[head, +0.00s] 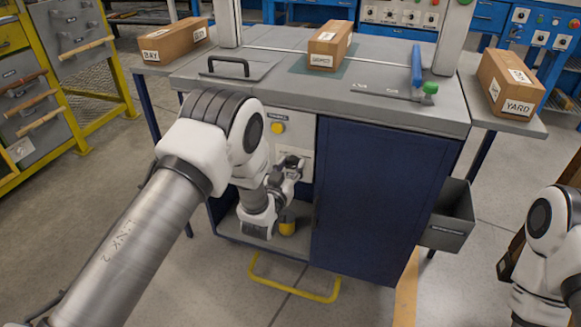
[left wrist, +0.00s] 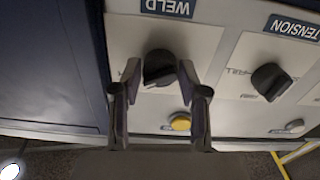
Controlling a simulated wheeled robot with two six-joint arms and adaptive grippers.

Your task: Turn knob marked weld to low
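The dark knob under the WELD label (left wrist: 168,8) is the weld knob (left wrist: 160,68), upside down in the left wrist view. It sits on a pale panel (left wrist: 225,30). My left gripper (left wrist: 159,72) is open, with one finger on each side of this knob and small gaps beside it. The knob's exact setting is hard to read, as the fingers cover the markings around it. In the head view my left gripper (head: 292,168) is at the cabinet front and hides the knob. My right gripper is not in view.
A second dark knob (left wrist: 270,82) under the TENSION label (left wrist: 292,26) is beside it. A yellow button (left wrist: 180,122) is close to the fingers. A blue cabinet door (head: 365,200) stands right of the panel. A yellow floor rail (head: 290,288) runs below.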

